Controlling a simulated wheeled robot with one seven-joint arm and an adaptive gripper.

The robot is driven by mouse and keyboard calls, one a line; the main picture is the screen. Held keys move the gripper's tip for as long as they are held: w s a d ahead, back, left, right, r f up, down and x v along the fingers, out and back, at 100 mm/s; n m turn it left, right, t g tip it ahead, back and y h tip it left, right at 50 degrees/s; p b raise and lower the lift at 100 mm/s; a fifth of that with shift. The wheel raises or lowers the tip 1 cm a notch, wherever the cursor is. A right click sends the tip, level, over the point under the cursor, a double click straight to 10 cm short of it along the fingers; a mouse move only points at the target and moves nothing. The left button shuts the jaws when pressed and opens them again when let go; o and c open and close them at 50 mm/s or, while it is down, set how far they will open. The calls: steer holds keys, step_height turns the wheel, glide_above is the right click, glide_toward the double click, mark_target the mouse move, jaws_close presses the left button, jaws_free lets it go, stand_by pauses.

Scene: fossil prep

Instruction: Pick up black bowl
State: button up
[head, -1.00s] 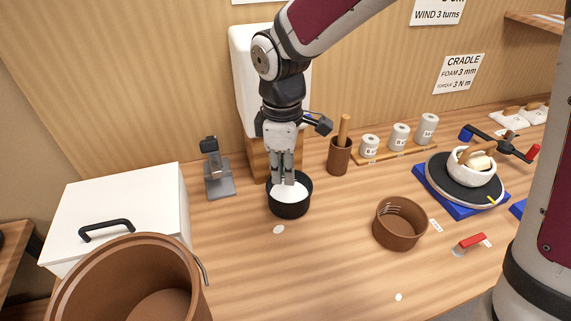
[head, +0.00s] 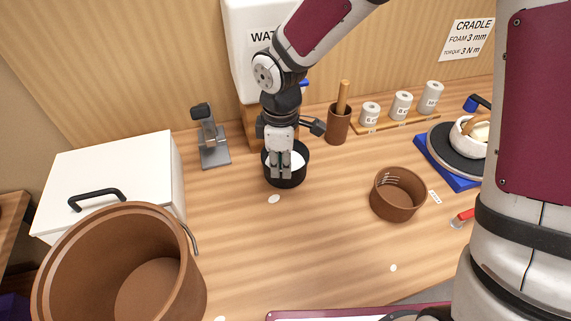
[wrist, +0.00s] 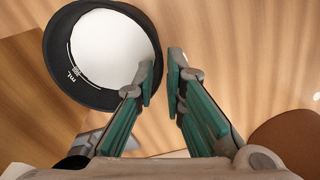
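The black bowl (head: 300,173) stands upright on the wooden table below the water tank, with white material inside. In the wrist view the bowl (wrist: 52,45) is at the upper left, with white markings on its inner wall. My gripper (head: 281,174) points down at the bowl's near side and hides part of it. In the wrist view the gripper (wrist: 161,80) has a narrow gap between its fingertips. The left fingertip overlaps the bowl's right rim and the right one is outside it. I cannot tell whether either finger touches the bowl.
A brown bowl (head: 397,205) stands to the right, and a brown cup (head: 338,128) holding a wooden handle is behind. A grey stand (head: 213,148) and a white box (head: 120,165) are left. A large brown bucket (head: 75,265) is front left. The table's middle front is clear.

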mark_target(283, 188)
steer(key=shift+d+f, duration=0.15)
steer(key=shift+f, duration=3)
steer(key=shift+w, duration=0.1)
jaws_close()
steer(key=shift+r, duration=0.1)
